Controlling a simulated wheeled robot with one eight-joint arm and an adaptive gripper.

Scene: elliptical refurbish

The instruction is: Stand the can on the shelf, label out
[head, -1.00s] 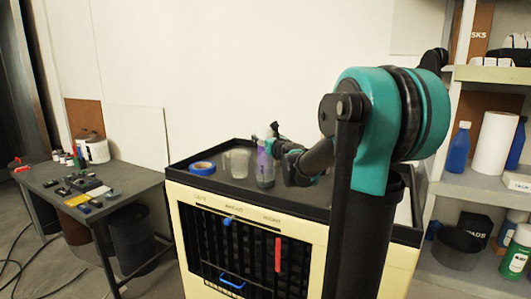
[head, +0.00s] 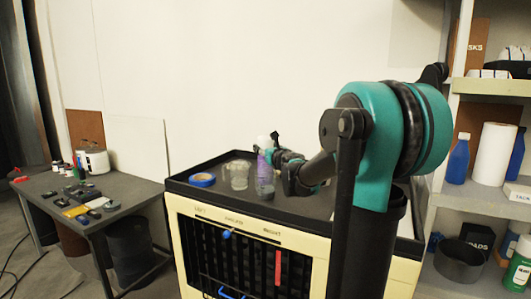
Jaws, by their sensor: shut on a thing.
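The can appears to be the slim, pale-topped, purple one (head: 264,164) at the back middle of the cart top. Its label cannot be read. My gripper (head: 270,153) is small in the head view and seems shut on the can's upper part from the right. The can looks upright; I cannot tell whether its bottom touches the cart top. The shelf unit (head: 478,201) stands at the right, behind my arm. Several items stand on its boards.
The cart (head: 186,183) has a raised black rim. A blue bottle (head: 458,160) and a white roll (head: 494,155) occupy the middle shelf. A cluttered table (head: 120,205) is at left.

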